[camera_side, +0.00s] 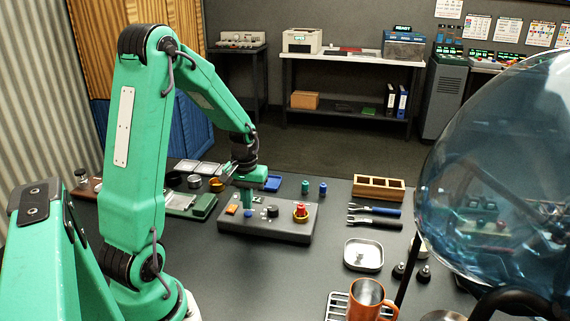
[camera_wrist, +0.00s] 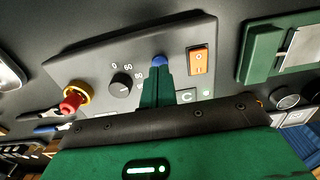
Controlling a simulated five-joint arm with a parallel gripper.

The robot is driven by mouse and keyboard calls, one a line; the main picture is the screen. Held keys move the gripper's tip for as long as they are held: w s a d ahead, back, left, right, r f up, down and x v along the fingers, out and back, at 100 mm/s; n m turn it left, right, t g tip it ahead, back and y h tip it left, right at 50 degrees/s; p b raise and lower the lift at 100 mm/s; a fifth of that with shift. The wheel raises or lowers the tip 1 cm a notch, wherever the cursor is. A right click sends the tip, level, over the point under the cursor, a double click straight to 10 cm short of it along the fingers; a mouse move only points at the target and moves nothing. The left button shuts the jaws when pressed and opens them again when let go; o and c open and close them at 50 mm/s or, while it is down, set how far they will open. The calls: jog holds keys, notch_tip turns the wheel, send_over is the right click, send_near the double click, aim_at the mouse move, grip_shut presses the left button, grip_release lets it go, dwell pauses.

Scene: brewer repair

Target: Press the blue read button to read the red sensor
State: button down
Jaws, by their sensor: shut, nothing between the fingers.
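The blue button (camera_wrist: 159,60) is on the grey control panel (camera_wrist: 85,65), between a dial and an orange switch. My green gripper (camera_wrist: 159,70) is shut and empty, its fingertips right at the near side of the button and covering part of it. In the side view my gripper (camera_side: 247,207) points down over the panel (camera_side: 280,230), close to the blue button (camera_side: 248,213). Whether it touches the button I cannot tell. A red knob on a yellow collar (camera_side: 301,210) stands at the panel's right; I cannot make out a separate red sensor.
The panel also has a black dial (camera_wrist: 121,85) and an orange rocker switch (camera_wrist: 200,61). Behind it stand a green cylinder (camera_side: 305,186) and a blue cylinder (camera_side: 323,188). A wooden box (camera_side: 378,187), tools, a metal tray (camera_side: 363,255) and an orange mug (camera_side: 366,299) are to the right.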

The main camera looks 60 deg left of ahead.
jog(key=shift+r, duration=1.2)
notch_tip(320, 180, up, 6)
dwell(0.5)
dwell(0.9)
jog(key=s+d+r+m+t, duration=0.2)
jog(key=s+d+r+m, duration=0.1)
jog(key=d, duration=0.4)
jog(key=s+d+r+m+t, duration=0.1)
jog(key=s+d+r+m, duration=0.1)
jog(key=d, duration=0.4)
jog(key=s+d+r+m+t, duration=0.2)
jog(key=s+d+r+m, duration=0.1)
jog(key=d, duration=0.4)
jog(key=shift+s+d+r+m+t, duration=0.3)
jog(key=shift+r+m, duration=0.2)
jog(key=shift+r, duration=0.45)
